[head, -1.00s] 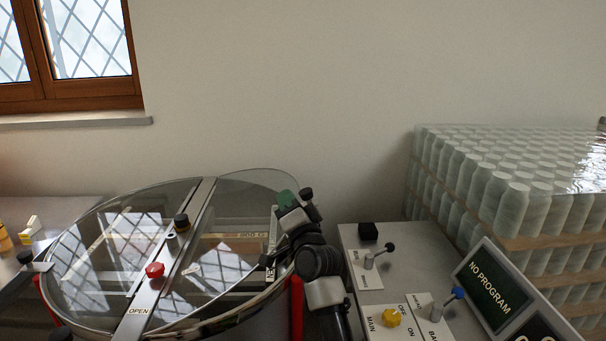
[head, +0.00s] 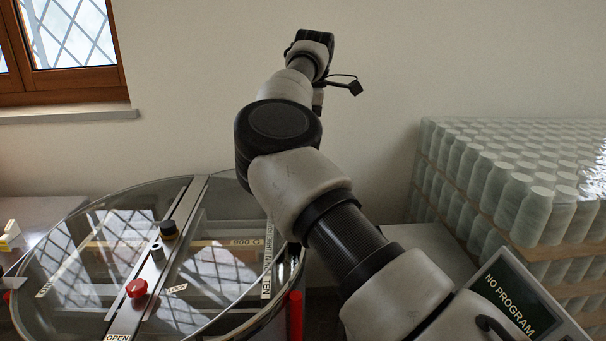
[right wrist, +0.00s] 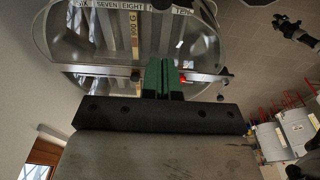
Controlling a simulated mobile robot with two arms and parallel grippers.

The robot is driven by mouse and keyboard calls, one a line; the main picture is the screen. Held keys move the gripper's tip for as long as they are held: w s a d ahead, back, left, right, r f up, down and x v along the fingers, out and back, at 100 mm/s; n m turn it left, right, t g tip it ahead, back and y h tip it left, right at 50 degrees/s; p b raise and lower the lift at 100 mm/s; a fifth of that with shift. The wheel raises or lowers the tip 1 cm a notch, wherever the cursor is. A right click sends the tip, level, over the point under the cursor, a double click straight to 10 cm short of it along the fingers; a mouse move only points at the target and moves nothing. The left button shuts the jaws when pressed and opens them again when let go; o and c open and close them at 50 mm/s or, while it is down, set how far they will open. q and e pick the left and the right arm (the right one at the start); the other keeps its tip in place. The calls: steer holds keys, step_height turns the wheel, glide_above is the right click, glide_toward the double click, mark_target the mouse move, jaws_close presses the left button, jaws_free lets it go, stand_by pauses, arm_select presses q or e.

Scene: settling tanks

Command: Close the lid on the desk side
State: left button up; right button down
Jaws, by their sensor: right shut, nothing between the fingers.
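The round tank has a glass cover in two halves, split by a steel crossbar (head: 159,255) with a red knob (head: 137,288) and a dark knob. The desk-side glass lid (head: 225,265) is right of the bar; my arm hides part of it, and I cannot tell whether it lies flat. My right arm rises in front of the tank's right edge; its fingers are not distinguishable in the head view. In the right wrist view my right gripper (right wrist: 164,64) has green fingers shut together, empty, in front of the crossbar (right wrist: 125,72). My left gripper is out of view.
The desk (head: 435,242) stands right of the tank, mostly behind my arm. Its sign reads NO PROGRAM (head: 508,302). Wrapped stacks of jars (head: 505,175) stand at the right. A wooden window (head: 70,50) is at the upper left. A red post (head: 295,315) stands by the tank rim.

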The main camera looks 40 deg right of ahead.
steer(key=f+p, duration=0.1)
steer(key=f, duration=0.3)
steer(key=f+p, duration=0.1)
steer(key=f, duration=0.6)
steer(key=shift+w+a+f+p, duration=0.15)
steer(key=shift+a+f+p, duration=0.2)
steer(key=shift+a+p, duration=0.05)
steer(key=shift+s+d+f, duration=0.2)
steer(key=shift+d+f, duration=0.1)
steer(key=shift+f, duration=0.45)
steer(key=s+d+f+b, duration=0.1)
steer(key=d+f+b, duration=0.1)
steer(key=f+b, duration=0.3)
steer(key=s+d+f+b, duration=0.2)
steer(key=f+b, duration=0.3)
steer(key=f, duration=0.5)
steer(key=shift+s+b, duration=0.3)
steer(key=shift+b, duration=0.1)
